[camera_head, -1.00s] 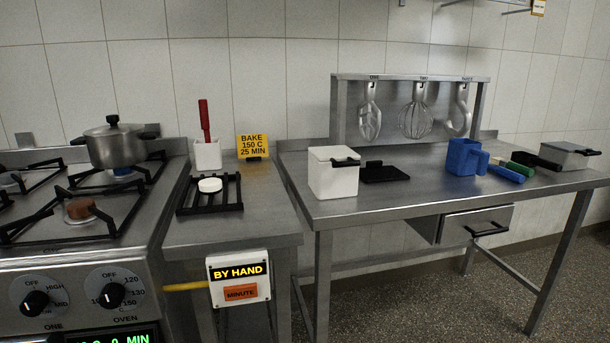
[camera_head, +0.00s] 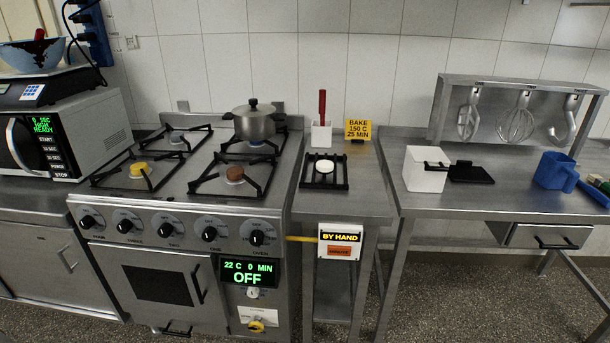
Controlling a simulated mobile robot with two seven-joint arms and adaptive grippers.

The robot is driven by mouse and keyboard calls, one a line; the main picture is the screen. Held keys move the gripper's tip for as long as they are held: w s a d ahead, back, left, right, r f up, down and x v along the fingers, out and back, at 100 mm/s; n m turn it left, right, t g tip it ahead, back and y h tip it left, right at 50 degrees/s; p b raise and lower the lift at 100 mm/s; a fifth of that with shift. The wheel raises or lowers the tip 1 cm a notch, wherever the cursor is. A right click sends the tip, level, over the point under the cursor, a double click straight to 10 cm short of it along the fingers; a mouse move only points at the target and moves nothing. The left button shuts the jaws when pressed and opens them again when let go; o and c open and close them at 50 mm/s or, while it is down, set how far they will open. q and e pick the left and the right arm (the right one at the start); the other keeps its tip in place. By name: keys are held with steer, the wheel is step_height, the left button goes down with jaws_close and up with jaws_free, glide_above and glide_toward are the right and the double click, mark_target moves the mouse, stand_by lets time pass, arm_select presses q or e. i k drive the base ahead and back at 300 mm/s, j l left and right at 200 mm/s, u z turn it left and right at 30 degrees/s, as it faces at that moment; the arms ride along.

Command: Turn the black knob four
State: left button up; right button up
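The steel stove's front panel carries a row of black knobs. The knob four's pointer setting is too small to read surely. Neither of my grippers is in view.
A pot (camera_head: 254,122) stands on the back right burner. The oven display (camera_head: 248,272) reads 22 C, 0 MIN, OFF. A microwave (camera_head: 75,137) with a scale and bowl on top stands left. A side table (camera_head: 345,205) adjoins the stove's right; floor lies in front.

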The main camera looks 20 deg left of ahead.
mark_target(86, 222)
steer(key=i+j, duration=0.1)
steer(key=j, duration=0.2)
steer(key=i+j+u, duration=0.1)
steer(key=j, duration=0.25)
steer(key=i+j, duration=0.15)
steer(key=j, duration=0.15)
steer(key=i+j, duration=0.1)
steer(key=j, duration=0.2)
steer(key=u, duration=1.55)
steer(key=i, duration=0.05)
